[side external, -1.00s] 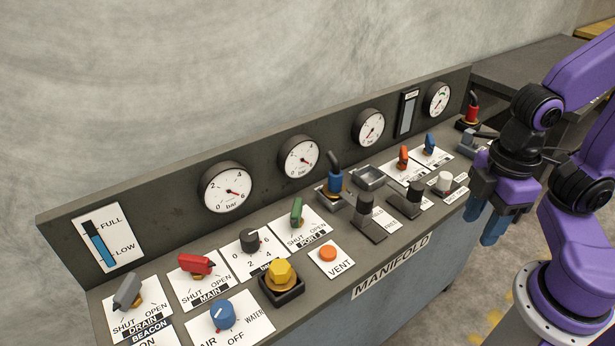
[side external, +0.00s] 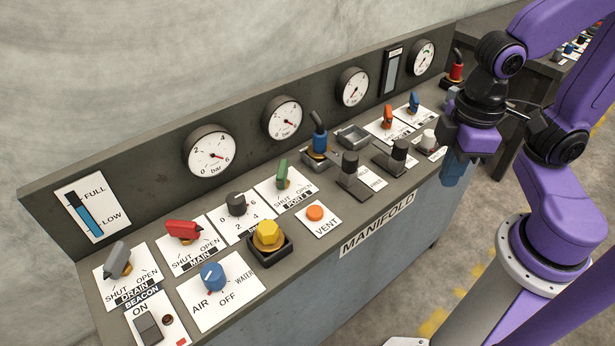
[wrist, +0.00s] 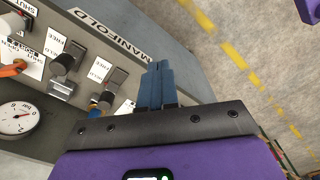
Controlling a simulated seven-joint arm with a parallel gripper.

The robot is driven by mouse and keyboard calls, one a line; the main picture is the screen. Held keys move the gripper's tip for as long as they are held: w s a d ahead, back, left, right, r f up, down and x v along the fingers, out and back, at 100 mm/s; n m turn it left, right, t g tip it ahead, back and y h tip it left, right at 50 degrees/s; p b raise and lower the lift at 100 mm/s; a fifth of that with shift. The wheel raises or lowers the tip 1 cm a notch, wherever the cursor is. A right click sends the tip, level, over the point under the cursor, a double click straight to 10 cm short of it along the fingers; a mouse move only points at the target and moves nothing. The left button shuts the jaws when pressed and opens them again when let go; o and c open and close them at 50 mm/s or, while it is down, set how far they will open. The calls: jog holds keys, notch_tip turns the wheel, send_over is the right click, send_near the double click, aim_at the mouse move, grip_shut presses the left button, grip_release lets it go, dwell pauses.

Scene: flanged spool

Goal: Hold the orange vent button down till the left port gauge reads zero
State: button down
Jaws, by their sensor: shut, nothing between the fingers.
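The orange vent button (side external: 315,213) stands on a white plate marked VENT near the panel's front edge, with nothing touching it. Two matching small gauges stand on the back wall; the left one (side external: 282,119) is behind the green PORT 1 valve (side external: 282,174). Its needle is too small to read surely. My gripper (side external: 451,172) hangs beyond the panel's front edge, well to the right of the button. Its blue fingers are shut together and empty; they also show in the wrist view (wrist: 159,72). The vent button is not visible in the wrist view.
A blue-capped plug (side external: 320,140) and black-knobbed levers (side external: 350,165) stand between button and gripper. A yellow knob (side external: 268,236) is left of the button. A larger gauge (side external: 209,152) and the second small gauge (side external: 352,87) are on the back wall.

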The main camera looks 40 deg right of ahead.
jog(key=w+a+m, duration=0.6)
jog(key=w+m, duration=0.4)
jog(key=m, duration=1.8)
send_over(314, 210)
jog(key=shift+f, duration=1.1)
notch_tip(314, 210, down, 14)
jog(key=shift+f, duration=0.1)
